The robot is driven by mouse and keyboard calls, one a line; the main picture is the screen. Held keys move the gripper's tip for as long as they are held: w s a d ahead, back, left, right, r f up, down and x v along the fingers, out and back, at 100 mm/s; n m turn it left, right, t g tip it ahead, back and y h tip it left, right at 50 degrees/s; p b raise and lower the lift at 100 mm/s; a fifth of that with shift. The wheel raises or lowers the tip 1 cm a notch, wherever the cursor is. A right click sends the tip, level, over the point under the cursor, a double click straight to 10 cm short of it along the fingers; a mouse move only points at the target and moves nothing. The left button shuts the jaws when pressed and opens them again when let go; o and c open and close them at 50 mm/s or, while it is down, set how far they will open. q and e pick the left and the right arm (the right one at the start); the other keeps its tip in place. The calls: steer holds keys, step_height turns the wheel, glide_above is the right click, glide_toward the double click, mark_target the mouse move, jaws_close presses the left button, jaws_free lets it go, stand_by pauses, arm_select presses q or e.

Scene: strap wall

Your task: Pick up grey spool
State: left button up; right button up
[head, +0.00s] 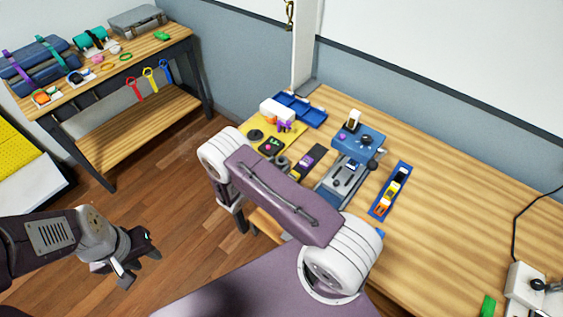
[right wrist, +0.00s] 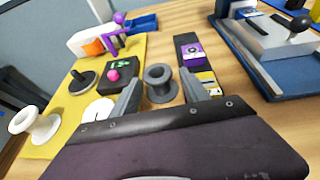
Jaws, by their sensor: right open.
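The grey spool (right wrist: 161,91) stands upright near the edge of the yellow mat (right wrist: 50,139), with a round hole in its top. In the right wrist view my right gripper (right wrist: 160,80) is open, with one finger on each side of the spool and no clear grip on it. In the head view the spool (head: 281,161) is small and partly hidden by my right arm, which also hides most of that gripper. My left gripper (head: 137,266) hangs above the floor at the lower left, empty, its fingers apart.
A dark box with a pink knob (right wrist: 114,75) is close by.

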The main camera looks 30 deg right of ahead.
mark_target(279, 157)
steer(key=shift+x, duration=1.1)
steer(key=shift+w+f, duration=0.2)
steer(key=shift+w, duration=0.05)
steer(key=shift+s+a+r, duration=0.15)
steer(key=shift+s, duration=0.05)
steer(key=c, duration=1)
steer(key=shift+c, duration=0.6)
arm_select(q)
steer(key=shift+w+d+r, duration=0.1)
steer(key=shift+w+d, duration=0.05)
steer(key=shift+w, duration=0.1)
arm_select(e)
steer(key=shift+w, duration=0.1)
